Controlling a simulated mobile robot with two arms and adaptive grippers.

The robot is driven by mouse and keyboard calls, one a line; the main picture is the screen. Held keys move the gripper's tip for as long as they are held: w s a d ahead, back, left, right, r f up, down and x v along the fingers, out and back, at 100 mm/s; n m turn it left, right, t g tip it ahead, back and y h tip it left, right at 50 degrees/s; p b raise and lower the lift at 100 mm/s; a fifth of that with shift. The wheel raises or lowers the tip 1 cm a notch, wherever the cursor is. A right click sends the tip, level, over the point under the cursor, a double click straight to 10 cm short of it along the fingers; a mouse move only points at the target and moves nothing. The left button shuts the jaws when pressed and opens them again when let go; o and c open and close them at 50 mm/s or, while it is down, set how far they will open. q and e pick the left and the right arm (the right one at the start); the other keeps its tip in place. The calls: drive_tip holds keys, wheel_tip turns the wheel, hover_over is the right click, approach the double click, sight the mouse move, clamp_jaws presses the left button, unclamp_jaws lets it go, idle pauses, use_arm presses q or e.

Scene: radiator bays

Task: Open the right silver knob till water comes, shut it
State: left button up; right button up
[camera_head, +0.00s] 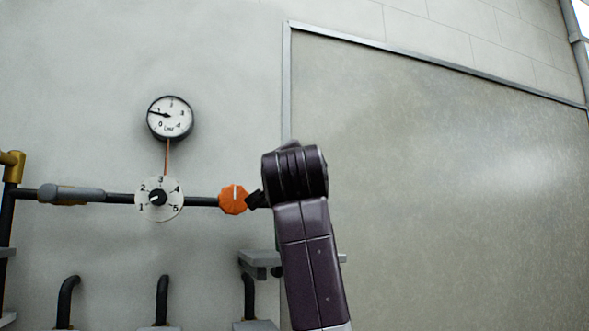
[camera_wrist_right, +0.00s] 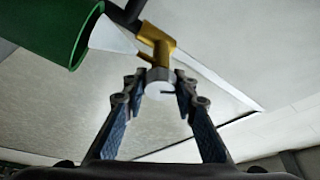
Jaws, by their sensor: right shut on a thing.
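In the right wrist view, a silver-white round knob (camera_wrist_right: 158,90) sits on the end of a brass valve (camera_wrist_right: 160,45). My right gripper (camera_wrist_right: 159,79) is shut on the knob, with one finger on either side. A pale white cone (camera_wrist_right: 112,37) lies between the valve and a green bucket-like vessel (camera_wrist_right: 55,25); I cannot tell whether it is water. In the head view, a dark arm of mine rises at the centre and hides what is behind it; the silver knob does not show there. My left gripper is not in view.
In the head view, a gauge (camera_head: 170,118), a numbered dial (camera_head: 159,199) and an orange knob (camera_head: 234,199) line the wall at the left. Dark bent pipes (camera_head: 162,299) stand below. A large grey panel (camera_head: 440,180) fills the right.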

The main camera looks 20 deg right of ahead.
drive_tip(key=shift+m+g+p, duration=0.45)
drive_tip(key=shift+m+g, duration=0.05)
drive_tip(key=shift+m, duration=0.6)
drive_tip(key=o, duration=1.1)
drive_tip(key=shift+d, duration=0.1)
drive_tip(key=shift+s, duration=0.15)
drive_tip(key=v, duration=1.1)
drive_tip(key=shift+s+a+f, duration=0.15)
drive_tip(key=shift+s+a, duration=0.15)
